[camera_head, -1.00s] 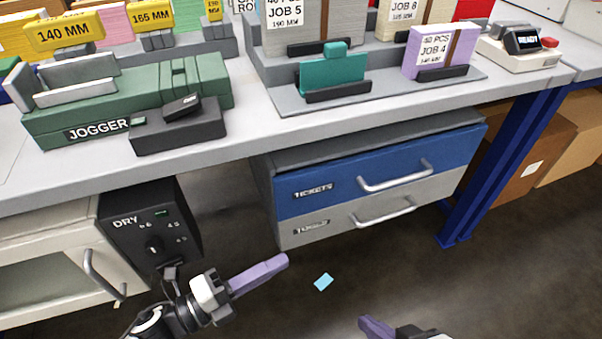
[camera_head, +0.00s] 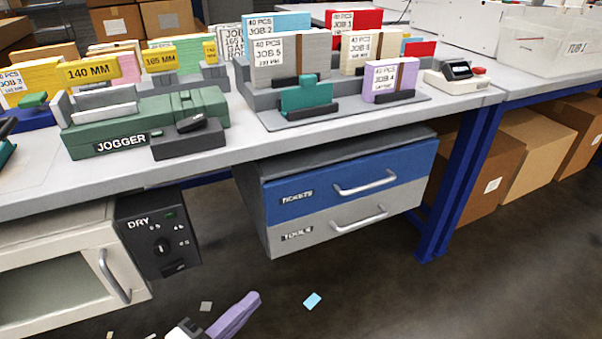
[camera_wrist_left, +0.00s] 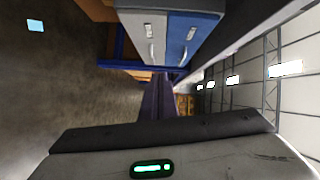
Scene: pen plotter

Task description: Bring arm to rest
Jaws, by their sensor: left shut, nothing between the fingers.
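My left gripper (camera_head: 248,301), with purple fingers, shows at the bottom edge of the head view. It is shut and empty, low in front of the bench and over the floor. Its shut purple fingers also show in the left wrist view (camera_wrist_left: 157,100), pointing away from the wrist. Most of my left arm is below the head view. My right gripper is in neither current view.
The grey bench (camera_head: 340,122) holds a green jogger (camera_head: 105,133) and stacked job packs. Below it are a blue and grey drawer unit (camera_head: 345,180), a dryer box (camera_head: 160,240) and a white cabinet (camera_head: 60,270). Small paper pieces, one light blue (camera_head: 312,300), lie on open floor.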

